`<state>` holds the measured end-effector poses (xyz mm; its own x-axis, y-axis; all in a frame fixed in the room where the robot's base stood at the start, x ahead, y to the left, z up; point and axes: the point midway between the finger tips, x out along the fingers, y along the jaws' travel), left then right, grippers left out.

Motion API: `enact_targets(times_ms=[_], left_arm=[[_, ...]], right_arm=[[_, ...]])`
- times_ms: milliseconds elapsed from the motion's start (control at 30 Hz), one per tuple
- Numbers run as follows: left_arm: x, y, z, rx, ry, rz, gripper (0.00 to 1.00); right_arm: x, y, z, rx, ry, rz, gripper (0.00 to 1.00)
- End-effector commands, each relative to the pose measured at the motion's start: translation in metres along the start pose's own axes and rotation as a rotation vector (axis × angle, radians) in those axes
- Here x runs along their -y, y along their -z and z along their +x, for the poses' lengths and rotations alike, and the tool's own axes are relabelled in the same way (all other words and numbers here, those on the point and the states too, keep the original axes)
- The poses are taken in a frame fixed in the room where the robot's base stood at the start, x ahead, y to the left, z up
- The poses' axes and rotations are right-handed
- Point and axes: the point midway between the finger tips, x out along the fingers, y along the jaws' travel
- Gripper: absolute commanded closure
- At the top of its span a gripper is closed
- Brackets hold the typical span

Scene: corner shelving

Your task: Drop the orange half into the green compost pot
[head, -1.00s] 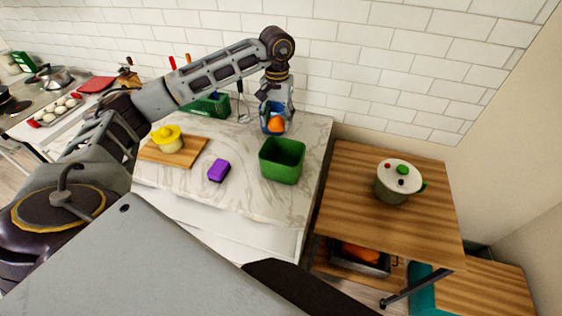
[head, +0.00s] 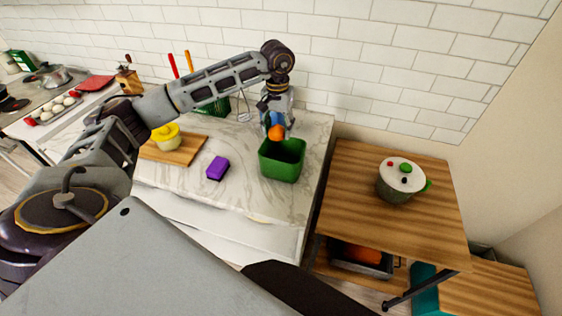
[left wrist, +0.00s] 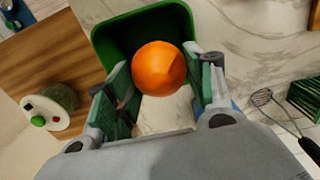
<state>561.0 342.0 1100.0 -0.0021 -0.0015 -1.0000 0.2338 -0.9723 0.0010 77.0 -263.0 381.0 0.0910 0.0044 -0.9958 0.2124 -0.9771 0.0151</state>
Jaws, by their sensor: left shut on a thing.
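The orange half (head: 276,132) is round and bright orange. My left gripper (head: 275,122) is shut on it and holds it above the back rim of the green compost pot (head: 281,168) in the head view. The pot is a square green open container on the marble counter. In the left wrist view the orange half (left wrist: 159,68) sits between the fingers of the gripper (left wrist: 160,85), with the open pot (left wrist: 108,38) behind it. The inside of the pot is partly hidden by the orange half. My right gripper is not in view.
A purple sponge-like block (head: 217,168) and a cutting board (head: 188,152) with a yellow-topped container (head: 166,137) lie left of the pot. A wooden table (head: 370,220) with a lidded pot (head: 400,179) stands to the right. A whisk (left wrist: 264,98) lies on the counter.

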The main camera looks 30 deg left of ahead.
Motion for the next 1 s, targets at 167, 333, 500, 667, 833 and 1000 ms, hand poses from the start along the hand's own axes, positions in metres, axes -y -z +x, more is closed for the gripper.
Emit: enact_targets(times_ms=[167,333,500,667,833,1000], left_arm=[[0.0001,0.0001,0.0085,0.0,0.0,0.0,0.7],[0.0001,0.0002,0.0095,-0.001,0.0,0.0,0.7],[0.0001,0.0002,0.0092,-0.001,0.0,0.0,0.7],[0.0001,0.0002,0.0091,-0.001,0.0,0.0,0.29],[0.0001,0.0002,0.009,-0.001,0.0,0.0,0.22],[0.0001,0.0001,0.0092,0.0,0.0,0.0,0.22]], right_arm=[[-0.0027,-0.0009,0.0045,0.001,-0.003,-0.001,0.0],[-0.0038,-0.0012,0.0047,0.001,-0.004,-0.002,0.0],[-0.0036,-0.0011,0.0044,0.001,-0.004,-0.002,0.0],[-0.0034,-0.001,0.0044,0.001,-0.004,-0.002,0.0],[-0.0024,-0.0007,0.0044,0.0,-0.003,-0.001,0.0],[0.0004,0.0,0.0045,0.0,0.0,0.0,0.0]])
